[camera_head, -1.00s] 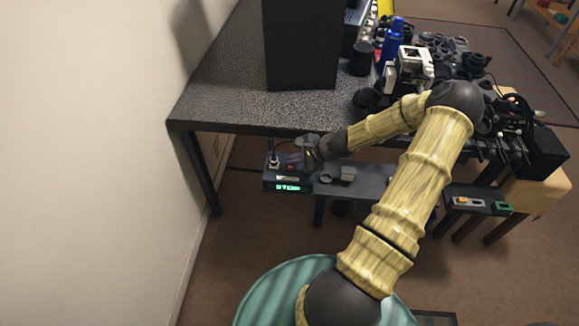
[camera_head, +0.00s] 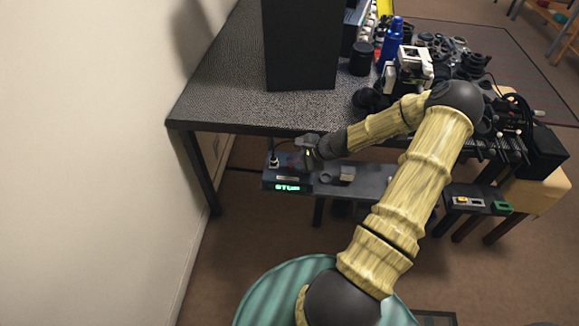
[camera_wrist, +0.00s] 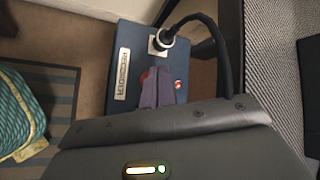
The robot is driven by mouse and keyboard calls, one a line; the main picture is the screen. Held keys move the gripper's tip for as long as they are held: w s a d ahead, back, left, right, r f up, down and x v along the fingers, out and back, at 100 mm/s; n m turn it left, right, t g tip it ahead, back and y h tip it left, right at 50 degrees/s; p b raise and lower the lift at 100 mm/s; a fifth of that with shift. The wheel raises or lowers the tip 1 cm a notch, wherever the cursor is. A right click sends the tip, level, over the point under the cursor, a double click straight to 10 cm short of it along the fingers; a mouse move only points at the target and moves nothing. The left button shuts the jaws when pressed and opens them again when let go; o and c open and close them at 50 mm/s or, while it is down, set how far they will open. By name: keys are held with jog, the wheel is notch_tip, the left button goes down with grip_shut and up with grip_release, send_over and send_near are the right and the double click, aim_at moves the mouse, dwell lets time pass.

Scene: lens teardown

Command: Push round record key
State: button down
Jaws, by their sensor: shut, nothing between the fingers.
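The recorder is a dark blue box (camera_head: 268,184) with a lit green display (camera_head: 288,188), at the left end of the low shelf. In the wrist view its top (camera_wrist: 125,45) bears a pale "RECORDER" label (camera_wrist: 123,74). My gripper (camera_wrist: 157,72) is shut and empty, its fingertips over the recorder's top, between a red patch (camera_wrist: 144,76) and a small red-and-white round spot (camera_wrist: 178,84). The fingers partly cover the red patch; I cannot tell which is the round record key, or whether the tips touch it. In the head view my gripper (camera_head: 296,160) is small and dim.
A black plug with a cable (camera_wrist: 165,38) stands in the recorder's top beside my fingers. The textured table (camera_head: 225,100) overhangs behind the shelf (camera_head: 375,183). Small items sit on the shelf to the right, including a grey block (camera_head: 346,174).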

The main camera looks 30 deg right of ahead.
aim_at(293, 168)
jog(key=shift+f, duration=0.15)
jog(key=shift+f+b, duration=0.35)
jog(key=shift+b, duration=0.25)
jog(key=shift+f+b, duration=0.4)
jog(key=shift+b, duration=0.05)
dwell(0.6)
jog(key=shift+r, duration=0.1)
jog(key=shift+r+p, duration=0.65)
jog(key=shift+r, duration=0.15)
notch_tip(293, 168, up, 6)
jog(key=p, duration=0.4)
jog(key=shift+p, duration=0.35)
jog(key=shift+a, duration=0.1)
